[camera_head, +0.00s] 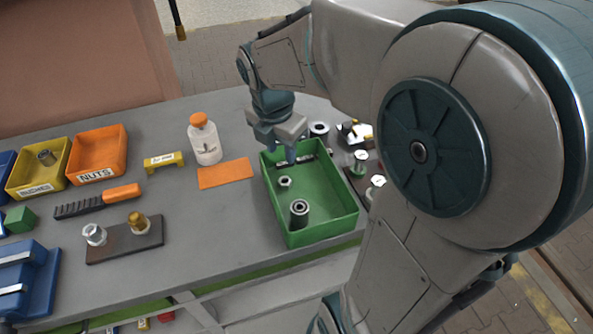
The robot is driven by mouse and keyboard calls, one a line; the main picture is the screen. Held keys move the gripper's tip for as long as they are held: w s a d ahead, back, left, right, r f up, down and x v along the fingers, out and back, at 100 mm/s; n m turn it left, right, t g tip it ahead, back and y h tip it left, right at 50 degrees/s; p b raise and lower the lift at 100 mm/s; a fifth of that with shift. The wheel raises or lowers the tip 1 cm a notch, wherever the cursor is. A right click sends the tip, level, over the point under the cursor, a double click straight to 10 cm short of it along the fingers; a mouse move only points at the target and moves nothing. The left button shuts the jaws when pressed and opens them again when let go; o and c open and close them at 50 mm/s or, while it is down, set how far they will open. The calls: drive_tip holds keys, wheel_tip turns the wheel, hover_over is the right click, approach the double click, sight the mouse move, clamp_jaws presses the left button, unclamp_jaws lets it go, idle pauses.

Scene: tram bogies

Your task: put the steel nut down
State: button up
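A small steel nut (284,182) shows inside the green tray (318,222), toward its left side. My gripper (291,158) points down over the far part of this tray. Its fingertips are just above the nut in the picture; a gap between them and the nut is hard to judge. The fingers are seen nearly edge-on, so their opening is not clear. A dark cylindrical part (299,212) stands in the tray near its front. The orange bin (97,152) labelled NUTS looks empty.
A yellow bin (38,178) with a bushing stands at the left. A dark plate (124,243) carries a silver and a brass fitting. A white bottle (204,141) stands behind an orange mat (226,174). The front middle of the grey table is clear.

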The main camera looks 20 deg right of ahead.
drive_tip(key=s+d+m+t+y, duration=0.1)
drive_tip(key=s+m, duration=1.1)
drive_tip(key=m, duration=1.3)
drive_tip(key=shift+d+t, duration=0.3)
drive_tip(key=shift+d, duration=0.05)
